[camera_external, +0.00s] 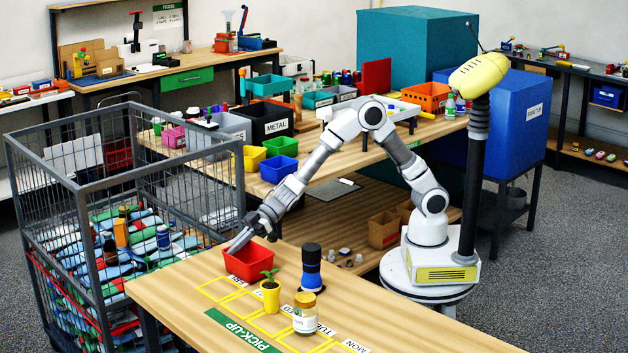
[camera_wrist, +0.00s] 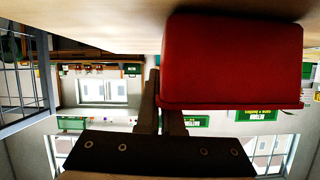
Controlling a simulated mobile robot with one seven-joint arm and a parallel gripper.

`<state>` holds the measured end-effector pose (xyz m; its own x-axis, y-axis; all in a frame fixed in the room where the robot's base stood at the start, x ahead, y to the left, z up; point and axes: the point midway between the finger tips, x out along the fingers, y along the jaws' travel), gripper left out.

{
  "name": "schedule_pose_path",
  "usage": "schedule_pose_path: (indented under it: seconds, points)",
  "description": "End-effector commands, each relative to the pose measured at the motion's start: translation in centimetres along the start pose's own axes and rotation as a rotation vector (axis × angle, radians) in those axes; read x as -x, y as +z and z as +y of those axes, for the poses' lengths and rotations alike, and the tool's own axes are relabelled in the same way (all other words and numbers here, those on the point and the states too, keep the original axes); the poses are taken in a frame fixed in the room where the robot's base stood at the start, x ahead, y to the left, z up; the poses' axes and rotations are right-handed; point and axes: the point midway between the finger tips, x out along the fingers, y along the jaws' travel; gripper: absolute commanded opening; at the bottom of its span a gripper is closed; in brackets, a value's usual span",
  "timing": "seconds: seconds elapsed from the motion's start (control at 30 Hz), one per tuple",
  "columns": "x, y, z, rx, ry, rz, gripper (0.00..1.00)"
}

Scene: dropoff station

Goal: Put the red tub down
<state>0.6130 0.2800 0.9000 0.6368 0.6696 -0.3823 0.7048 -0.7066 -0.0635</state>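The red tub (camera_external: 250,264) is upright at the far left corner of the pick-up table, over the end of the yellow-marked slots. My gripper (camera_external: 240,240) reaches down to its rim from the upper left. In the wrist view, which is upside down, the red tub (camera_wrist: 230,62) fills the upper right. My gripper (camera_wrist: 160,88) has one finger outside the tub's wall, while the other passes behind the rim into the tub, so the wall is pinched between them. The tub's base is at or very close to the wooden tabletop (camera_wrist: 100,15); I cannot tell whether it touches.
On the pick-up table (camera_external: 180,312), a yellow plant pot (camera_external: 270,295), a dark blue-and-black bottle (camera_external: 311,270) and a gold-lidded jar (camera_external: 305,314) stand close by. A grey wire cage (camera_external: 75,190) full of items borders the table's left. The table's front right is clear.

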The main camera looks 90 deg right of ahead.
Motion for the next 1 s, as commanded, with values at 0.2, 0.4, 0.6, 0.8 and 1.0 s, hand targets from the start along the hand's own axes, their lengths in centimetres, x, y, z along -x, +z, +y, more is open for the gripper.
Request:
schedule_pose_path:
  seconds: [0.2, 0.4, 0.6, 0.8, 1.0]
  points:
    - [-0.1, 0.4, 0.1, -0.001, 0.000, 0.000, 0.00]
    - [-0.1, 0.3, 0.0, 0.000, 0.000, 0.000, 0.33]
    - [-0.1, 0.2, 0.0, 0.000, 0.000, 0.000, 0.33]
    - [0.7, -0.2, 0.1, 0.000, 0.001, 0.000, 0.33]
    - [4.5, -0.4, 0.1, 0.000, 0.003, 0.000, 0.33]
